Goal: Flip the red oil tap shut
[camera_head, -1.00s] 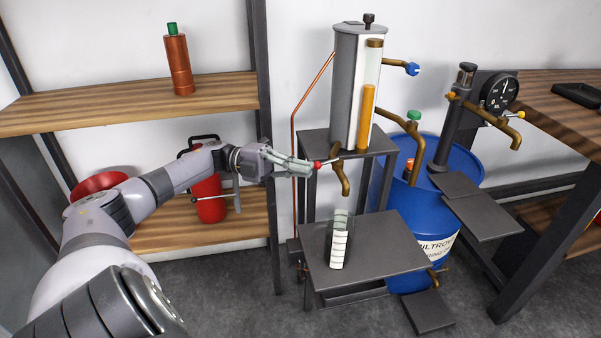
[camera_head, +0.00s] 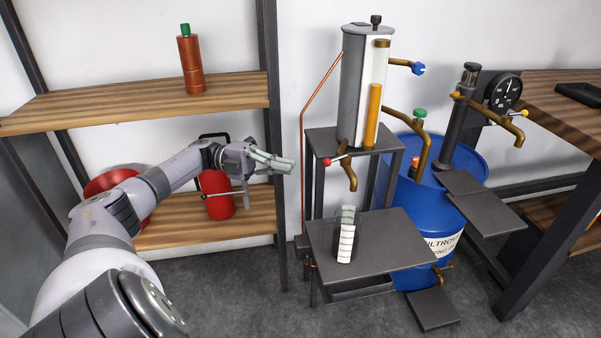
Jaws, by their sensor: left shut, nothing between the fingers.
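The red oil tap has a red knob (camera_head: 327,162) on a thin lever that points left. Its brass spout (camera_head: 350,179) curves down below the grey oil cylinder (camera_head: 353,85). My left gripper (camera_head: 289,164) is shut and empty, just left of the red knob, with a clear gap between them. A graduated glass beaker (camera_head: 345,238) stands on the lower grey plate (camera_head: 385,250), below the spout. My right gripper is not in view.
A shelf post (camera_head: 272,110) rises close behind my left gripper. A red can (camera_head: 217,198) and a copper bottle (camera_head: 191,62) stand on the shelves. The blue drum (camera_head: 420,225) and a blue-handled tap (camera_head: 417,68) are to the right.

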